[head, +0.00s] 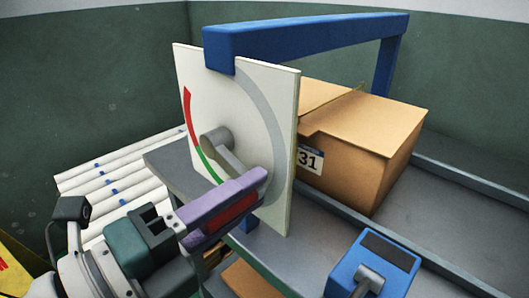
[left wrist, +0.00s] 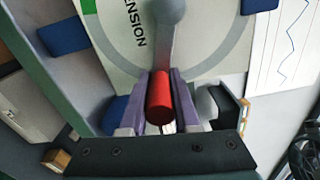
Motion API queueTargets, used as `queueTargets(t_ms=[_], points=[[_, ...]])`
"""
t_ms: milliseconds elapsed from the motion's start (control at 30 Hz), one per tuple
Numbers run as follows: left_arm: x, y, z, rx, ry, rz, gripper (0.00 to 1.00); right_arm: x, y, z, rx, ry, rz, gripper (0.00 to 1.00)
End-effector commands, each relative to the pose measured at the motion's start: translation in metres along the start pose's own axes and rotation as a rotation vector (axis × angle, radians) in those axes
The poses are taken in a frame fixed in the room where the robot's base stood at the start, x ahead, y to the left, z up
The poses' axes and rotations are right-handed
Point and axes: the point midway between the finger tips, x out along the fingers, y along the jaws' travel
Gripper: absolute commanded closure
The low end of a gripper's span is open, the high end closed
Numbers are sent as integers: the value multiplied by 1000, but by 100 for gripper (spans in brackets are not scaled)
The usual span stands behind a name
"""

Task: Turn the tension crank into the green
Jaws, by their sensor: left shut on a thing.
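The tension crank (head: 228,158) is a grey arm on a round hub, mounted on a white dial panel (head: 262,100). A red arc runs down the panel's left side and a green arc continues below it. The crank arm points down and right from the hub in the head view, past the visible green. My left gripper (head: 230,205) has purple fingers shut on the crank's red handle (left wrist: 160,103). In the left wrist view, the handle sits between both fingers (left wrist: 160,110) and the grey arm runs up from it. The fingers hide part of the lower dial. My right gripper is not in view.
A blue frame (head: 310,35) arches over the panel top. A cardboard box (head: 375,150) stands behind the panel on a grey conveyor (head: 440,215). A blue unit (head: 372,262) with a grey lever stands at the lower right. White slats (head: 120,175) lie at the left.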

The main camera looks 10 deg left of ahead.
Motion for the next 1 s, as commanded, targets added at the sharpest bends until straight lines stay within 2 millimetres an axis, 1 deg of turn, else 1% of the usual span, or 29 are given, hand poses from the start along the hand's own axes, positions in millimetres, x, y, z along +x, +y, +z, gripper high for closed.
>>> queueTargets(t_ms=[500, 533, 700, 800, 1000], points=[[0, 2, 1, 20, -2, 2, 100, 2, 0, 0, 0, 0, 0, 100], [0, 2, 1, 20, -2, 2, 69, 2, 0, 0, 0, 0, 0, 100], [0, 2, 1, 19, -2, 1, 50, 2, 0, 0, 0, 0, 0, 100], [0, 2, 1, 19, -1, 1, 41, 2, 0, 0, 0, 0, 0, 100], [0, 1, 1, 19, -1, 0, 41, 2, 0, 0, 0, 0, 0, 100]])
